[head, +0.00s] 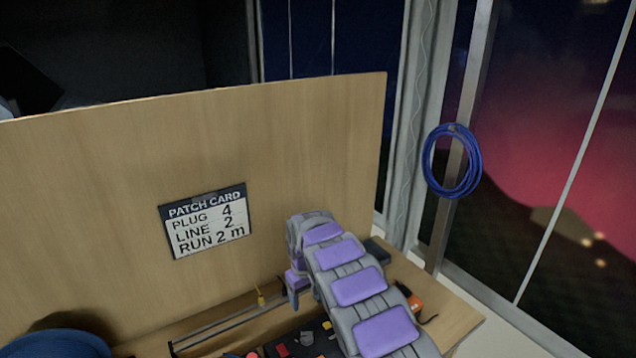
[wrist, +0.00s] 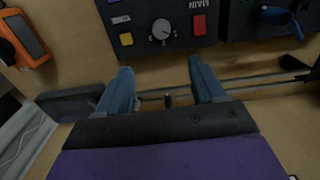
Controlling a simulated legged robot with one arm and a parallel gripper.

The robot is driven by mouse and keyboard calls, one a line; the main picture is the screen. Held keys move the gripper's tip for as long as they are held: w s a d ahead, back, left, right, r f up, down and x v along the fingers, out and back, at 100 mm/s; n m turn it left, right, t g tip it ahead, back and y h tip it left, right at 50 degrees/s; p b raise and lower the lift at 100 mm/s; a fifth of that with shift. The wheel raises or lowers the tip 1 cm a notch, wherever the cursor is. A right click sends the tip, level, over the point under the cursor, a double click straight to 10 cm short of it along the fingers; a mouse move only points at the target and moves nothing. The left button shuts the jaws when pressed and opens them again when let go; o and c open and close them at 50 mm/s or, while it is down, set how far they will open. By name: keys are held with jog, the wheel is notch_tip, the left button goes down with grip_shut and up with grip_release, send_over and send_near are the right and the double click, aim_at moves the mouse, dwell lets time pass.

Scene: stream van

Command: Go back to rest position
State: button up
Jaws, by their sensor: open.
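My arm, grey with purple pads, reaches up from the lower right of the head view and bends down at its far end over the wooden desk (head: 455,318). The gripper end there is mostly hidden by the arm. In the wrist view my gripper (wrist: 160,68) shows two blue-grey fingers spread apart, with nothing held between them. Past the fingers is a black control panel (wrist: 140,38) with a round knob, a yellow button and a red switch marked MAIN. A thin rail (wrist: 245,82) runs behind the fingers.
An upright wooden board (head: 110,170) with a patch card (head: 205,222) stands behind the arm. A blue coiled cable (head: 430,165) hangs on a post at right. An orange device (head: 415,303) lies near the desk's right end. A blue round object (head: 55,345) is at lower left.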

jog(key=s+d+r+m+h+b, duration=0.1)
jog(key=s+d+r+m+b, duration=0.1)
jog(key=s+d+r, duration=0.65)
jog(key=s+d+r+m+b, duration=0.1)
jog(key=s+d+r+m, duration=0.2)
jog(key=s+d+r, duration=0.5)
jog(key=s+d+f+m+g+b, duration=0.1)
jog(key=s+f, duration=0.1)
jog(key=s, duration=1.4)
jog(key=s+d+f+y+b, duration=0.1)
jog(key=s+f+b, duration=0.1)
jog(key=s, duration=1.5)
jog(key=shift+s+d+f+m+g, duration=0.25)
jog(key=shift+f+m+g, duration=0.15)
jog(key=shift+f, duration=0.05)
jog(key=shift+c, duration=0.3)
